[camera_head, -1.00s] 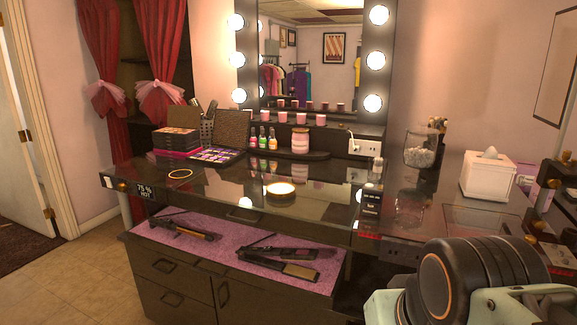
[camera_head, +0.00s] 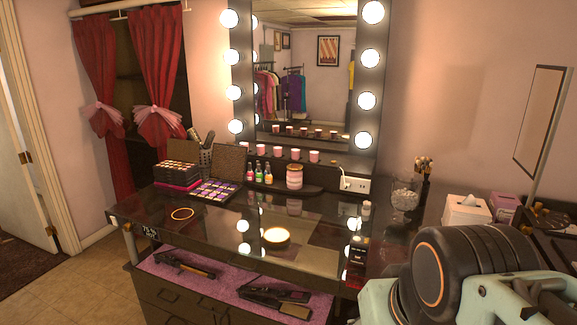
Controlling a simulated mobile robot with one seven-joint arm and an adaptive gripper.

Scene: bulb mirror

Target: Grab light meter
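I cannot make out a light meter for certain in the head view. My arm fills the lower right corner as a black ribbed joint with an orange ring and pale green links. My gripper's fingers are not in view. The arm hides the table's right front part.
Hair irons (camera_head: 275,299) lie on the purple shelf below. A tissue box (camera_head: 466,211) stands right. A bulb-lit mirror (camera_head: 305,85) stands behind. Floor is clear at left.

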